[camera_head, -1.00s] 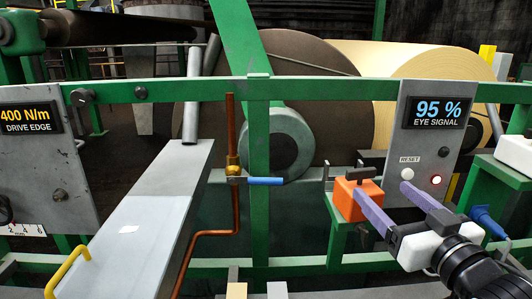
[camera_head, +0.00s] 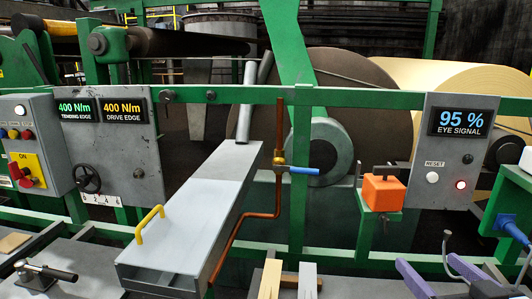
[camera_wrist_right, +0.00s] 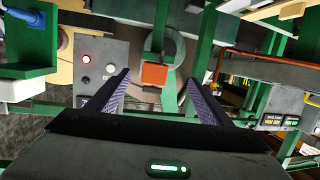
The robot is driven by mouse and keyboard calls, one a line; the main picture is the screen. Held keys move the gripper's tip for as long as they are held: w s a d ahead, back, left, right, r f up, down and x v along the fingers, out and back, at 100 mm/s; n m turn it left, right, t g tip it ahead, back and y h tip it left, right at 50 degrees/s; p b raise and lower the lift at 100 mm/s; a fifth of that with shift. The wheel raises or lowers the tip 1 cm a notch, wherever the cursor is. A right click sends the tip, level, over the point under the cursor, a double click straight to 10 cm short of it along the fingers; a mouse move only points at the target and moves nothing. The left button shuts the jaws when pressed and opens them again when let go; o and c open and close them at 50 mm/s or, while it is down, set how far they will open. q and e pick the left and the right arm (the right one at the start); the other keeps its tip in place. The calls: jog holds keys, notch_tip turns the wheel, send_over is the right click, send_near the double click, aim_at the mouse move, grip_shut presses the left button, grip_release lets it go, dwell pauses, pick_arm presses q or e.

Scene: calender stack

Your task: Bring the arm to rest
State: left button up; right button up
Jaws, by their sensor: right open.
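My right gripper (camera_head: 427,262) shows at the bottom right of the head view, with two purple fingers spread apart and nothing between them. It is below and clear of the orange block (camera_head: 383,193), which sits on a green bracket. In the right wrist view my open fingers (camera_wrist_right: 158,78) frame the orange block (camera_wrist_right: 155,75) at a distance. Most of my right arm is outside the head view. My left gripper is in neither view.
The eye signal panel (camera_head: 450,150) has a white reset button and a lit red lamp. A copper pipe (camera_head: 255,217) with a blue-handled valve stands beside a long grey tray (camera_head: 185,210) with a yellow handle. A green rail (camera_head: 375,97) runs across behind. A lever device (camera_head: 45,272) is at lower left.

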jog(key=s+a+f+n+g+y, duration=0.1)
jog(key=s+a+f+g, duration=0.3)
jog(key=s+f, duration=0.4)
jog(key=s+a+f+n+g, duration=0.1)
jog(key=s+a+f+g, duration=0.4)
jog(key=f, duration=0.4)
jog(key=s+a+f+n+g+y, duration=0.1)
jog(key=s+a+f+g, duration=0.2)
jog(key=s+f, duration=0.55)
jog(key=w+a+f+t+y, duration=0.1)
jog(key=w+a+f+t, duration=0.1)
jog(key=f, duration=0.4)
jog(key=w+a+f+t, duration=0.2)
jog(key=f+t, duration=0.1)
jog(key=f, duration=0.3)
jog(key=shift+a+f+y, duration=0.2)
jog(key=shift+a+y, duration=0.2)
